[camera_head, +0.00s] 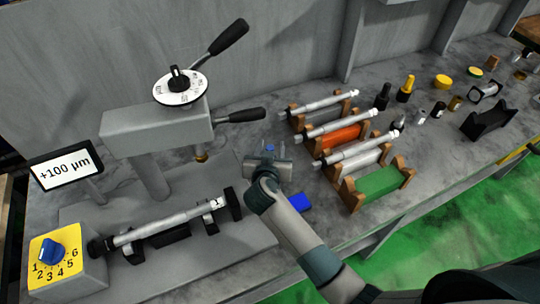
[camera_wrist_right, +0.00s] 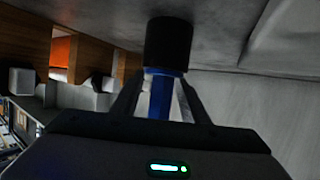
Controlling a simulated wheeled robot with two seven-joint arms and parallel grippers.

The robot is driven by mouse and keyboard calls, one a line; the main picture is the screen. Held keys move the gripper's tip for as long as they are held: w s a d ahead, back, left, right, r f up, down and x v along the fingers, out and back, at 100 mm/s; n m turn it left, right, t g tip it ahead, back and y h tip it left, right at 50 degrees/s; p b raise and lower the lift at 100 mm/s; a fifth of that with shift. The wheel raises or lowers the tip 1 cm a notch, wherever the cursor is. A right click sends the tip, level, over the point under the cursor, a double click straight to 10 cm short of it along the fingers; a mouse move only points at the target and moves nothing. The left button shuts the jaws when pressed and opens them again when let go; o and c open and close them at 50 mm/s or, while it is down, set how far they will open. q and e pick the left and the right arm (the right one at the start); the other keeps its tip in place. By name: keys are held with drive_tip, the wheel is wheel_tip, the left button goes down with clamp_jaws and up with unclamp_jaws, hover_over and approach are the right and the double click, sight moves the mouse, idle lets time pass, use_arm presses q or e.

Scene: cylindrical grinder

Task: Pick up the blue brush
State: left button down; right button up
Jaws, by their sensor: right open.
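The blue brush shows in the right wrist view as a blue shaft (camera_wrist_right: 157,92) with a wide black end (camera_wrist_right: 169,45). It stands between the two fingers of my right gripper (camera_wrist_right: 160,100), which is open around the blue part. In the head view only a small blue bit of the brush (camera_head: 269,148) shows at my right gripper (camera_head: 267,158); the gripper hides the rest. Whether the fingers touch the brush cannot be told. My left gripper is in neither view.
A blue block (camera_head: 299,203) lies beside my right wrist. To the right are wooden racks with shafts (camera_head: 338,125) and a green block (camera_head: 380,184). The grinder (camera_head: 160,130), its mounted shaft (camera_head: 170,222) and a yellow dial box (camera_head: 62,262) stand left.

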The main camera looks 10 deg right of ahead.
idle(0.3)
clamp_jaws()
drive_tip(key=shift+r, duration=0.1)
drive_tip(key=shift+r, duration=0.5)
drive_tip(key=s+d+r+b, duration=0.1)
drive_tip(key=d+r, duration=0.9)
drive_tip(key=d, duration=0.1)
drive_tip(key=shift+s+d, duration=0.2)
drive_tip(key=shift+d, duration=0.1)
drive_tip(key=shift+f, duration=0.1)
